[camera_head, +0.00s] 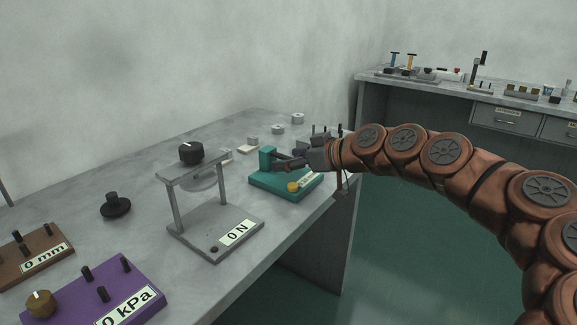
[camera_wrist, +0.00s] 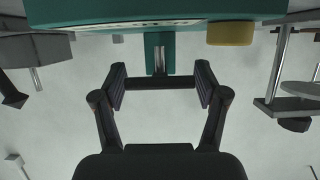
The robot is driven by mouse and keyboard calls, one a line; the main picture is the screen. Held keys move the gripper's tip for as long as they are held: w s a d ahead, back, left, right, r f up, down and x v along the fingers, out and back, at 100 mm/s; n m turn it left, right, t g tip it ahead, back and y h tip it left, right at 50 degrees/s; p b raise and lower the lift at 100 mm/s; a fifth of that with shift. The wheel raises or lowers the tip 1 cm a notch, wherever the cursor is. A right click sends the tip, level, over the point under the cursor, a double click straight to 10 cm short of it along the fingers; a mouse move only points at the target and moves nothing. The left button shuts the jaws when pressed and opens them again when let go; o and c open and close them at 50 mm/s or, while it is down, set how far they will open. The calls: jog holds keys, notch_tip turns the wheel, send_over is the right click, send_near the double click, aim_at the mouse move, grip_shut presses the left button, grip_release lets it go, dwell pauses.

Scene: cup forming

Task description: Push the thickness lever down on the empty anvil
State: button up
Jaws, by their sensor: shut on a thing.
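A teal thickness gauge (camera_head: 262,182) with a small upright block (camera_head: 267,156), a yellow knob (camera_head: 293,187) and a white label stands at the table's far right part. Its label is too small to read. My gripper (camera_head: 284,163) reaches in from the right, close beside the upright block. In the wrist view the teal gauge (camera_wrist: 110,12) hangs across the top. A dark bar (camera_wrist: 160,83), seemingly its lever, spans between the two fingers of my gripper (camera_wrist: 161,86), which are shut on its ends. The anvil is not clearly visible.
A grey stand (camera_head: 215,232) marked "0 N" is left of the gauge. A purple box (camera_head: 125,290) and a brown box (camera_head: 30,250) sit nearer left. Several small grey pieces (camera_head: 278,130) lie behind the gauge. A second bench (camera_head: 450,85) is at the back right.

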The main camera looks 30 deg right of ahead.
dwell(0.4)
jog(key=o, duration=1.6)
jog(key=shift+s, duration=0.1)
jog(key=v, duration=1.2)
jog(key=shift+f, duration=0.1)
